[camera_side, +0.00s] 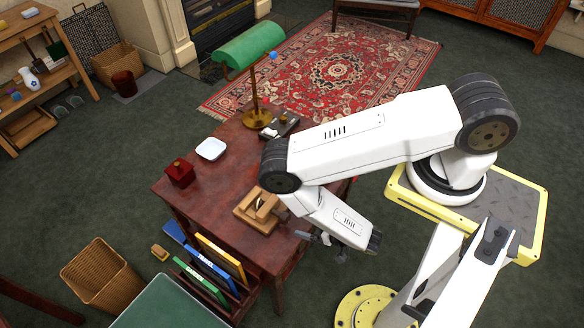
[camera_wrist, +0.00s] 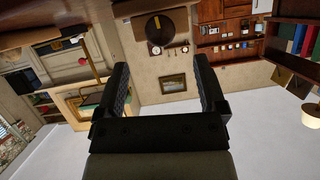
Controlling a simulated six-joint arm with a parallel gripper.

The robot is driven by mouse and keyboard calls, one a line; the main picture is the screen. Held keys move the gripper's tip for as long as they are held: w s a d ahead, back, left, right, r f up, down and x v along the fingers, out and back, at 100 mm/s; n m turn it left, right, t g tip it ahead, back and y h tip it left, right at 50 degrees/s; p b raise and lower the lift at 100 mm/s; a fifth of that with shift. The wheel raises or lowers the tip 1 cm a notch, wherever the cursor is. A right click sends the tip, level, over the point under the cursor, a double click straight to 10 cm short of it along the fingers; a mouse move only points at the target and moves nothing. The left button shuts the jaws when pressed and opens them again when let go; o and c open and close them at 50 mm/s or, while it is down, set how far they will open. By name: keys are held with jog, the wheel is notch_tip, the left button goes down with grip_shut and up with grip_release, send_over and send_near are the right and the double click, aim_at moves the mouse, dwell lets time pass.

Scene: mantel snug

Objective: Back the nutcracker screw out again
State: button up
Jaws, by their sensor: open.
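A light wooden piece (camera_side: 243,212) sits near the front right edge of the dark red table in the side view. It has a squarish base and a raised part with a dark opening, and it looks like the nutcracker.
On the table (camera_side: 215,192) stand a red box (camera_side: 180,174), a white dish (camera_side: 210,149) and a green-shaded lamp (camera_side: 250,47). Coloured folders (camera_side: 212,266) stand below its front edge. The wrist view faces the room, with a wall and shelves (camera_wrist: 222,42).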

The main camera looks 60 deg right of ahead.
aim_at(288, 220)
jog(key=shift+x, duration=3.75)
grip_shut()
